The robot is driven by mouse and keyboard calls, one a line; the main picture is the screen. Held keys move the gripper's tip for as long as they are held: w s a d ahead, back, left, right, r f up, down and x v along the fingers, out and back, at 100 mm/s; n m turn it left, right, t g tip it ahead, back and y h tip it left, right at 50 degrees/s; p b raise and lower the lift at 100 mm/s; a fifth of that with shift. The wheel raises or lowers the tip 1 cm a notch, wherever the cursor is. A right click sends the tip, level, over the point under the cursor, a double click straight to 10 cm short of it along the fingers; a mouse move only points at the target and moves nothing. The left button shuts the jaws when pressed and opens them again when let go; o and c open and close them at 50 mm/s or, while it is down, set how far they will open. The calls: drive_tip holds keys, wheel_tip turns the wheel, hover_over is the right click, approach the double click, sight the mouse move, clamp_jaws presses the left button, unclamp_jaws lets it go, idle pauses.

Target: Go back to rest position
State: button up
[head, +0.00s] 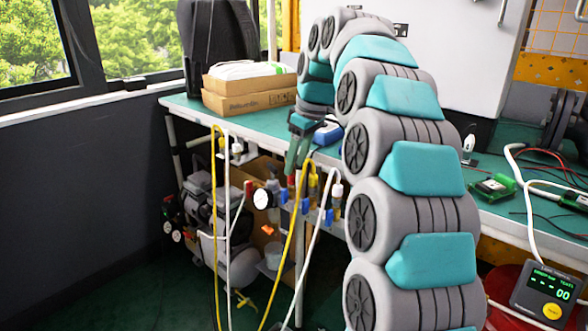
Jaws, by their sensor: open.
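My gripper (297,172) points downward at the table's front edge, at the end of my curled grey and teal arm. Its two greenish fingers are apart, and I see nothing held between them. Just below and beside the fingertips are blue fittings (304,206) with a yellow hose and a white hose. I cannot tell whether the fingers touch any of them. A round white gauge (263,198) is to the left of the fittings. My arm hides part of the table.
The green-topped table (190,106) carries cardboard boxes (250,98), a black backpack (215,45) and a blue item (328,133). Green circuit boards (494,187) and wires lie at right. A display device (548,292) is at lower right. A compressor (205,205) stands under the table.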

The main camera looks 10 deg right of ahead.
wheel_tip(320, 180, up, 4)
drive_tip(key=s+a+f+m+g, duration=0.15)
drive_tip(key=s+f, duration=0.25)
drive_tip(key=s, duration=0.5)
drive_tip(key=s+a+f+m+g, duration=0.1)
drive_tip(key=s+f+m, duration=0.15)
drive_tip(key=s, duration=0.55)
drive_tip(key=s+f+m, duration=0.1)
drive_tip(key=s+f, duration=0.4)
drive_tip(key=s, duration=0.3)
drive_tip(key=s+d+f+m+g+h, duration=0.1)
drive_tip(key=s+f+m, duration=0.1)
drive_tip(key=s+f, duration=0.4)
drive_tip(key=s+f+m+h, duration=0.1)
drive_tip(key=s+f, duration=0.4)
drive_tip(key=s, duration=0.6)
drive_tip(key=shift+s+d+f+m+g, duration=0.25)
drive_tip(key=shift+f+m+g, duration=0.05)
drive_tip(key=shift+f+g, duration=0.1)
drive_tip(key=shift+d, duration=0.1)
